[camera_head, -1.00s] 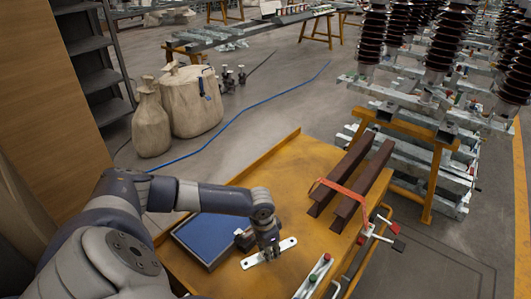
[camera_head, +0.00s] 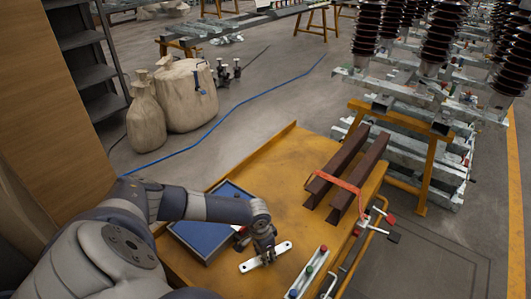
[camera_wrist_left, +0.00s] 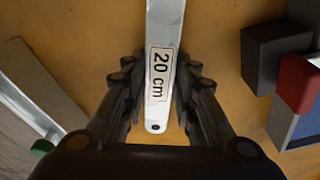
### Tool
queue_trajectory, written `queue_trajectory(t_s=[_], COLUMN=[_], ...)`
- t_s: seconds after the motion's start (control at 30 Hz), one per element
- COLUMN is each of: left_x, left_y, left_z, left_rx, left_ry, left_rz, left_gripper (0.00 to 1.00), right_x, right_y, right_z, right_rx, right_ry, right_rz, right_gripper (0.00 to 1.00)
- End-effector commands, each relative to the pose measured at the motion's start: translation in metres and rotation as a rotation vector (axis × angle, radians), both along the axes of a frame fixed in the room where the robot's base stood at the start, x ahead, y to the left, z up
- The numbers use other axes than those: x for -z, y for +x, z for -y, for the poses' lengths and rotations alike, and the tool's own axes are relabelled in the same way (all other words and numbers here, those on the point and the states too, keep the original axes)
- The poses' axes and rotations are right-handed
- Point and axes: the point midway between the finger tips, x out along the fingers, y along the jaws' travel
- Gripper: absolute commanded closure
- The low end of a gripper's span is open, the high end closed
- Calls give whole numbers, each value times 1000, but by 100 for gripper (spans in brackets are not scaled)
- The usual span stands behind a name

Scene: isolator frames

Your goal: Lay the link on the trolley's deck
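The link is a flat, light metal bar (camera_head: 282,247) marked "20 cm" in the left wrist view (camera_wrist_left: 160,75), with a hole at its near end. My left gripper (camera_head: 265,253) has its dark fingers on both sides of the link and looks shut on it, as the left wrist view also shows (camera_wrist_left: 161,92). The link is level and close over the yellow trolley deck (camera_head: 290,200); I cannot tell whether it touches. My right gripper is not in view.
A blue-faced tray (camera_head: 203,236) is left of the link, with a red and dark block (camera_head: 242,238) at its edge. A metal rail with coloured knobs (camera_head: 308,272) lies to the right. Brown bars under an orange strap (camera_head: 340,172) lie farther back. The deck's middle is bare.

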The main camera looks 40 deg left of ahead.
Motion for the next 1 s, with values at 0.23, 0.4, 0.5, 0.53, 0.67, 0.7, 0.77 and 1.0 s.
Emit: queue_trajectory(t_s=[0.23,0.4,0.5,0.53,0.67,0.7,0.77,1.0], left_x=[0,-1,-7,-10,-31,-39,-53,-100], left_y=[0,0,-1,-1,-3,-4,-5,-11], left_z=[0,0,-1,-1,-2,-2,-2,-4], left_rx=[0,0,0,0,1,1,2,2], left_ry=[0,0,0,0,1,0,1,1], left_rz=[0,0,0,0,1,2,2,1], left_gripper=[54,54,54,54,54,54,54,54], right_x=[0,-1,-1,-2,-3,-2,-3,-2], right_y=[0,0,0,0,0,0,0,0], right_z=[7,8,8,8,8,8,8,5], right_rx=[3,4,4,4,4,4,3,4], right_ry=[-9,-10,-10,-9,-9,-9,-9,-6], right_rz=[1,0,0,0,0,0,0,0], right_gripper=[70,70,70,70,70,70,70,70])
